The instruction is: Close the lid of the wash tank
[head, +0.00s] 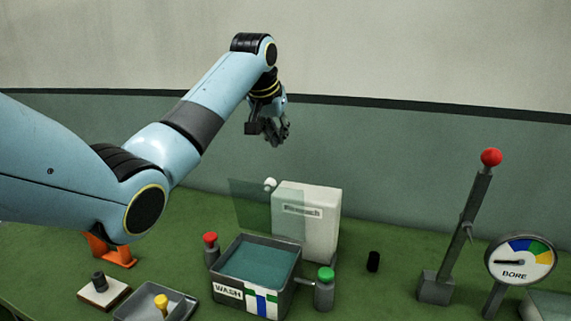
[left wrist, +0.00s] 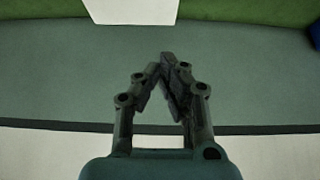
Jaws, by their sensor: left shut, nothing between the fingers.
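The wash tank (head: 229,292) is a dark open box labelled WASH with teal liquid inside, on the green bench. Its lid (head: 254,207) is a see-through greenish panel standing raised at the back of the tank, with a white knob (head: 270,184) near its top edge. My left gripper (head: 276,138) is up behind and above the lid, apart from it, fingers pointing down. In the left wrist view the fingers (left wrist: 167,62) come together at the tips with nothing between them. The lid does not clearly show in that view. My right gripper is in neither view.
A white box (head: 321,225) stands behind the tank, close to the lid. A red-topped post (head: 211,248) and a green-topped post (head: 325,288) flank the tank. A red-knobbed lever (head: 467,230) and a BORE gauge (head: 520,261) stand at right. A small black cylinder (head: 373,261) stands between.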

